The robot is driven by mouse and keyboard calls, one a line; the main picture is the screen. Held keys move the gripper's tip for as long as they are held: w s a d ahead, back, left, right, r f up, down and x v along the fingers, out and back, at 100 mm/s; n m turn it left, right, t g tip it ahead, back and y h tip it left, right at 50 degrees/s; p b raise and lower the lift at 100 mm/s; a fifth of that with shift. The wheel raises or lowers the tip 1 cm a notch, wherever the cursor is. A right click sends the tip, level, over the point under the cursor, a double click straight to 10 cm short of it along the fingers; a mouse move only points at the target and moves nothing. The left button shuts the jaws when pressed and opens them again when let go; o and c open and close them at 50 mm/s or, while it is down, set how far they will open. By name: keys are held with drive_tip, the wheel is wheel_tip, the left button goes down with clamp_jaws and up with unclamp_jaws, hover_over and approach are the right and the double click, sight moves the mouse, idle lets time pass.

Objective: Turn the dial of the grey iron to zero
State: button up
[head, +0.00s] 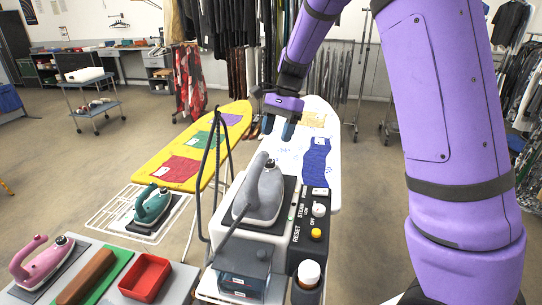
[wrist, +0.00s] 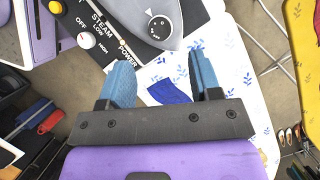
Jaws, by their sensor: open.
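The grey iron (head: 262,195) rests on a steam station at the near end of the white ironing board. Its black round dial (wrist: 160,28) shows at the top of the wrist view, with a white triangle mark beside it; its numbers are too small to read. The dial is not clear in the head view. My gripper (head: 280,130) hangs over the white board, beyond the iron. In the wrist view its blue fingers (wrist: 162,70) are apart with nothing held between them; the dial lies ahead of the fingertips, not between them.
A dark cord stand (head: 202,180) rises left of the iron. A teal iron (head: 152,204) and a pink iron (head: 42,262) stand further left. A white-capped bottle (head: 309,275) stands in front.

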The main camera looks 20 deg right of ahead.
sight(270, 161)
drive_tip(key=x, duration=0.7)
drive_tip(key=shift+f, duration=0.15)
drive_tip(key=c, duration=0.9)
